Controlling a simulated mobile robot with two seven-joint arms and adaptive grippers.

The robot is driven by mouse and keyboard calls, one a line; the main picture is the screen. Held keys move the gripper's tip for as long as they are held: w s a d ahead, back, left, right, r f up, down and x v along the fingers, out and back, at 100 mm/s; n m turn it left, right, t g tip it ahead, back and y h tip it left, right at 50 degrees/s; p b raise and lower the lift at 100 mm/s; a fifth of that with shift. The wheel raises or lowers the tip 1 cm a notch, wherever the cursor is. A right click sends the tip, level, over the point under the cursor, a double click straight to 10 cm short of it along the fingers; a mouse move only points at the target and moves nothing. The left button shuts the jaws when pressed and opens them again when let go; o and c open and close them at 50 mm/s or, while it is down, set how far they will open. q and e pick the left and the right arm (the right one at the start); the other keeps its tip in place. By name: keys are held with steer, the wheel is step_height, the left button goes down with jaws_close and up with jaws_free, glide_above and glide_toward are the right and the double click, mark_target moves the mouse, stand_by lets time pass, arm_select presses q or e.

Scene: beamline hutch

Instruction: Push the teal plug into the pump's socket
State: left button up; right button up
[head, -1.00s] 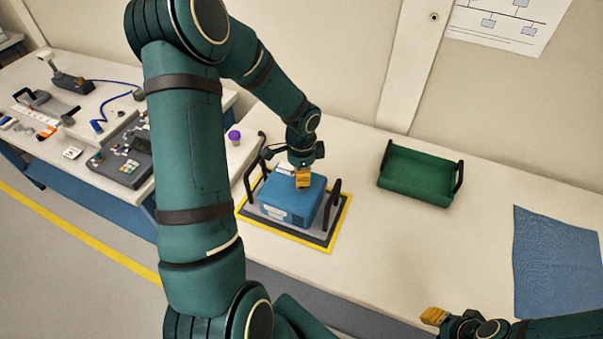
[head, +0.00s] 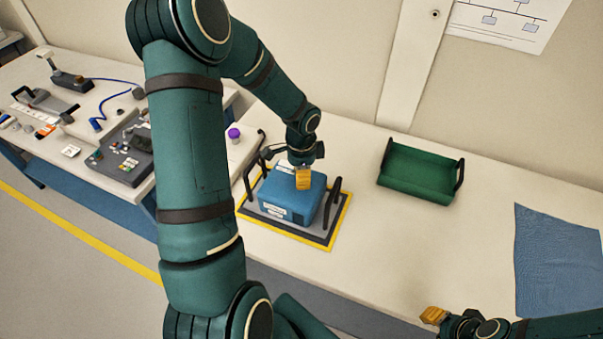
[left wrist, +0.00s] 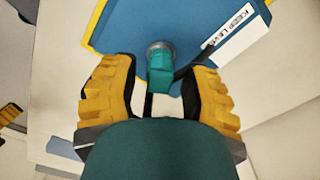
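The blue pump (head: 290,203) sits on a grey, black and yellow-edged base on the table. My left gripper (head: 303,178) is over the pump's top in the head view. In the left wrist view, the teal plug (left wrist: 160,73) stands at a round grey socket (left wrist: 160,48) on the pump's blue face (left wrist: 135,22). My left gripper's yellow fingers are apart on either side of the plug, with gaps showing. How deep the plug sits cannot be told. My right gripper (head: 434,316) is at the table's front edge, away from the pump; its finger gap is unclear.
Black upright handles (head: 331,202) flank the pump. A green tray (head: 418,174) with black handles stands to the right, and a blue cloth (head: 555,262) lies further right. A purple-capped item (head: 234,135) stands to the left.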

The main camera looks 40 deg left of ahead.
arm_select(q)
steer(key=shift+r, duration=0.1)
step_height(320, 180, up, 12)
stand_by(0.7)
steer(key=shift+a, duration=0.15)
